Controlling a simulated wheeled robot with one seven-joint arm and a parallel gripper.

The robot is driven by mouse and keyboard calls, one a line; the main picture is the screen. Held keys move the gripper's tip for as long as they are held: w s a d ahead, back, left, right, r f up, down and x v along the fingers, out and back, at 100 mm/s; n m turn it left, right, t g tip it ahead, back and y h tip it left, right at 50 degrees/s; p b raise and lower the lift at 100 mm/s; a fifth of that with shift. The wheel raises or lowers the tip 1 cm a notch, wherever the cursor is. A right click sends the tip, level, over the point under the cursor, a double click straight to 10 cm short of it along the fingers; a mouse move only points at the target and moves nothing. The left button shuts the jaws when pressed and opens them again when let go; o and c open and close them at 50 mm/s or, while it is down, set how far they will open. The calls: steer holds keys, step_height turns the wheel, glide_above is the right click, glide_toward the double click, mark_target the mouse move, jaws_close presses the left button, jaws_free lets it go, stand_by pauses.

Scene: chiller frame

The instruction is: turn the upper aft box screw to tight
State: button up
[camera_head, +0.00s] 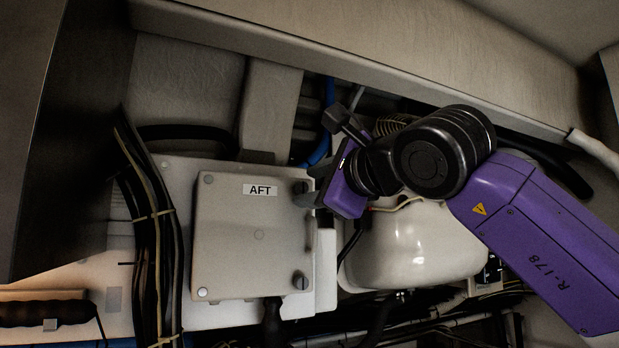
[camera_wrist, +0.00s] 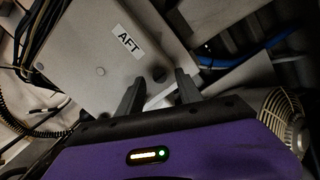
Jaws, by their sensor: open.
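The pale AFT box (camera_head: 235,245) is on the back panel, its lid facing me. The upper aft box screw (camera_head: 301,187) is a dark round head at the lid's upper right corner, partly hidden by my gripper in the head view. In the wrist view the screw (camera_wrist: 159,74) shows dark between the fingertips, just beyond them. My gripper (camera_head: 309,194) is open, its fingers around the line of the screw. I cannot tell whether they touch it. The screw's slot angle is not clear.
A lower screw (camera_head: 300,282) sits at the lid's lower right corner. Black cables (camera_head: 150,230) run down left of the box. A white rounded tank (camera_head: 415,245) stands to the right, below my arm. A beam (camera_head: 380,70) crosses above.

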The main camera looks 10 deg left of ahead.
steer(key=shift+w+a, duration=0.35)
steer(key=shift+w, duration=0.05)
steer(key=shift+c, duration=0.2)
jaws_close()
